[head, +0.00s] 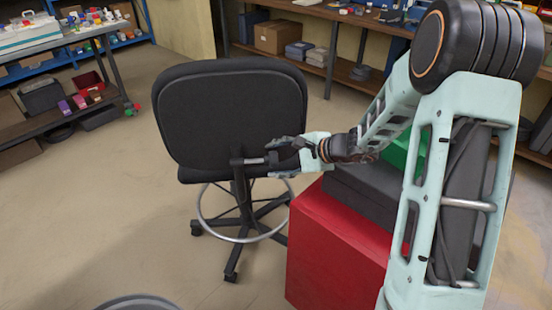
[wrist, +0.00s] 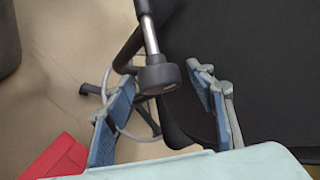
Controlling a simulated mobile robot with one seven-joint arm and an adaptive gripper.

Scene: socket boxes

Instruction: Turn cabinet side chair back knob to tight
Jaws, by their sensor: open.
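A black office chair (head: 232,105) stands on the floor with its back towards me. A short metal rod (head: 252,160) sticks out to the right from the bracket behind its backrest. In the wrist view the rod (wrist: 150,38) ends in a dark round back knob (wrist: 158,76). My gripper (head: 273,157) is at the rod's right end and largely hides the knob in the head view. In the wrist view my gripper (wrist: 162,80) is open, one blue-padded finger on each side of the knob, with visible gaps. I cannot tell how deep the knob sits between them.
A red box (head: 335,245) with dark cases (head: 365,190) on it stands under my forearm, right of the chair. Shelving with boxes (head: 283,37) is at the back, a loaded bench (head: 60,40) at far left. The floor left of the chair is clear.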

